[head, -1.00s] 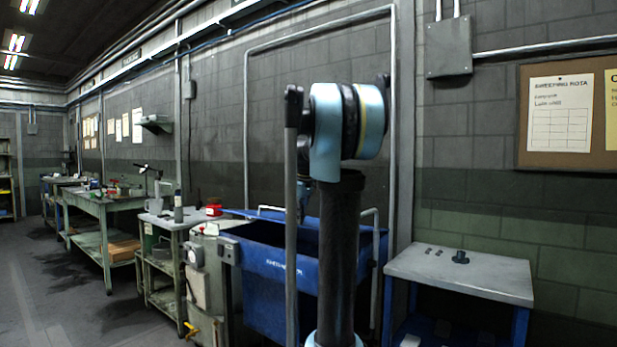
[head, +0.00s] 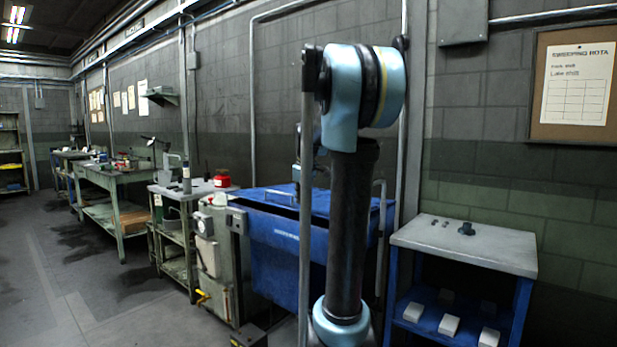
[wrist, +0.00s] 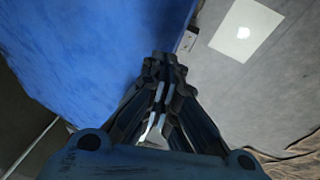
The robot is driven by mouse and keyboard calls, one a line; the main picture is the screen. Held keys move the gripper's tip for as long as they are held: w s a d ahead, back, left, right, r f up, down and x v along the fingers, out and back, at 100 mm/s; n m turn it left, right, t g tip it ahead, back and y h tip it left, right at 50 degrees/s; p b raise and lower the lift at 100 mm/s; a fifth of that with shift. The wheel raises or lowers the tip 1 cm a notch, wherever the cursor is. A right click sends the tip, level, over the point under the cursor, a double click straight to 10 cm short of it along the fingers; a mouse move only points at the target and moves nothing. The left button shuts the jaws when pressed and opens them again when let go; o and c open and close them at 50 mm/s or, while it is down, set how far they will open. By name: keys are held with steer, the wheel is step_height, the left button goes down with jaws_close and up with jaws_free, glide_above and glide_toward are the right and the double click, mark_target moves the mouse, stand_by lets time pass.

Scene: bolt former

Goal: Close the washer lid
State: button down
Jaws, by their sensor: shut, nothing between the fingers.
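The washer is a blue tub (head: 285,262) against the wall, partly hidden behind my arm in the head view. Its blue lid (head: 262,195) lies low across the top, with a narrow dark gap under its front edge on the left. The lid looks nearly flat, not clearly seated. In the wrist view my gripper (wrist: 163,62) is shut and empty, with its fingers pointing at or alongside a broad blue surface (wrist: 90,50), probably the lid. Contact cannot be told. In the head view the fingertips are hidden by my arm.
A grey-topped blue stand (head: 475,248) with small parts is right of the washer, white blocks on its lower shelf. A beige machine unit (head: 213,250) and a bench (head: 180,188) with a red container (head: 222,178) stand left. Floor at left is clear.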

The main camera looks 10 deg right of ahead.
steer(key=w+v, duration=0.1)
steer(key=v, duration=1.1)
steer(key=m+g+y, duration=0.1)
steer(key=g+y, duration=0.1)
glide_above(315, 214)
steer(key=w, duration=0.1)
steer(key=f, duration=1.1)
steer(key=shift+d, duration=0.2)
steer(key=shift+f, duration=0.8)
steer(key=shift+t, duration=0.3)
steer(key=f, duration=0.4)
steer(key=shift+s+a+f, duration=0.1)
steer(key=shift+s+a, duration=0.05)
steer(key=shift+a, duration=0.1)
steer(key=shift+s+f+h, duration=0.25)
steer(key=shift+s+h, duration=0.05)
steer(key=shift+s, duration=0.1)
steer(key=shift+r, duration=0.15)
